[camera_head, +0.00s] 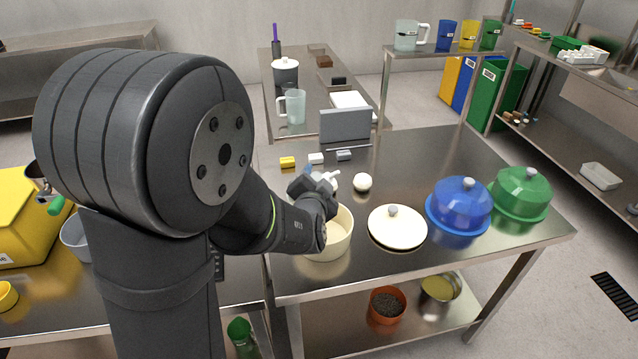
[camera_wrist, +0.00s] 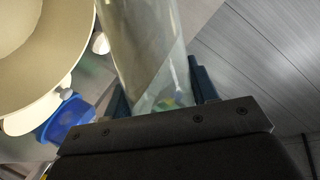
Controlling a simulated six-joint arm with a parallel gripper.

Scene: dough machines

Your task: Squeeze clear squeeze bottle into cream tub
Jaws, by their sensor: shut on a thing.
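The cream tub (camera_head: 343,243) stands open on the steel table, partly hidden behind my arm. In the wrist view its round rim (camera_wrist: 76,48) fills the upper left. My gripper (camera_head: 316,184) is over the tub's far side in the head view. In the wrist view, my gripper (camera_wrist: 161,92) is shut on the clear squeeze bottle (camera_wrist: 148,45), with a dark blue finger on each side of it. The bottle lies beside the tub rim in that picture. Its tip is out of the wrist view, and I cannot tell whether anything flows from it.
A cream lid (camera_head: 397,228) lies right of the tub, with a blue dome (camera_head: 460,206) and a green dome (camera_head: 521,194) beyond. A white ball (camera_head: 362,182) and small blocks (camera_head: 316,159) lie behind. A grey upright panel (camera_head: 345,125) stands at the back.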

